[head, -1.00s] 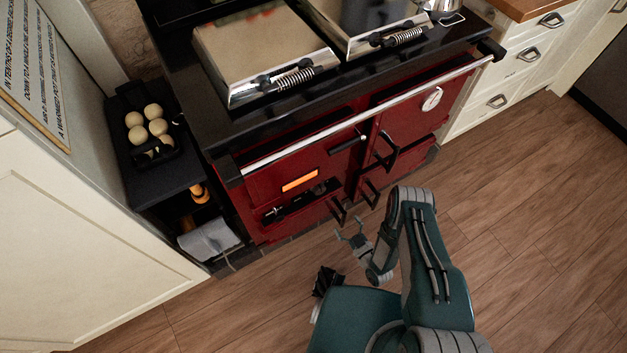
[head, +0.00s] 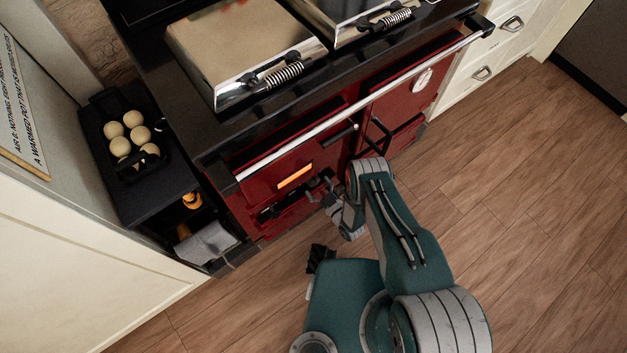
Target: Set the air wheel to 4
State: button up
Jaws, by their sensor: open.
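The red range cooker (head: 355,150) stands ahead with its front facing me. An orange glowing window (head: 295,177) is on its left side. Below the window is a dark recess (head: 285,206) with small dark fittings. The air wheel may be among them, but it is too small and dark to tell, and I cannot read its setting. My gripper (head: 322,188) is open and empty, in front of the cooker just right of the recess. It partly covers the cooker front there. I cannot tell whether it touches anything.
A chrome rail (head: 300,140) runs along the cooker's front above my gripper. A black side unit (head: 150,205) holds a tray of pale round things (head: 122,146) and a hanging cloth (head: 207,243). A partly legible sign (head: 20,110) is at left. Wooden floor (head: 530,200) is clear at right.

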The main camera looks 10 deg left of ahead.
jog(key=shift+x, duration=1.1)
jog(key=shift+d, duration=0.1)
jog(key=shift+d, duration=0.1)
jog(key=shift+c, duration=0.6)
jog(key=c, duration=1)
